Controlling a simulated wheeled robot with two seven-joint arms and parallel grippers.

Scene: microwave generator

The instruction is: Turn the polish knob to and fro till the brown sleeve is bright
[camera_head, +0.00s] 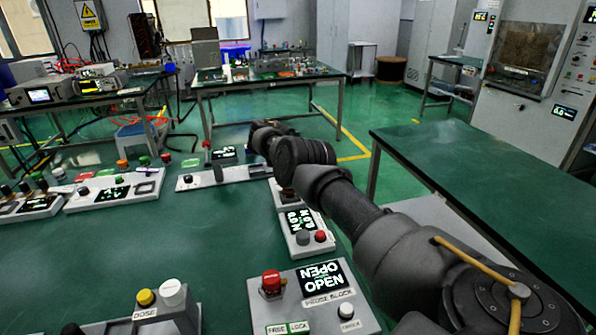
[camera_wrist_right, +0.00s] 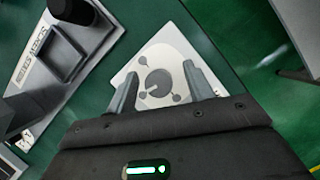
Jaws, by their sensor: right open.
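My right arm reaches across the bench in the head view, with its gripper (camera_head: 264,138) far out near the bench's back edge. In the right wrist view the gripper (camera_wrist_right: 160,72) is open. Its two fingers stand either side of a pale plate (camera_wrist_right: 128,70) with a dark round shape (camera_wrist_right: 159,83) and smaller dark spots; nothing is clearly gripped. I cannot tell whether the round shape is the polish knob. I cannot make out a brown sleeve in either view. My left gripper is not in view.
A grey panel with a black knob (camera_wrist_right: 68,8) lies left of the fingers. On the green bench, a panel with an OPEN screen (camera_head: 322,277) and a DOSE unit with a yellow knob (camera_head: 146,297) stand nearer. Control panels (camera_head: 113,190) line the left. Bare bench lies mid-left.

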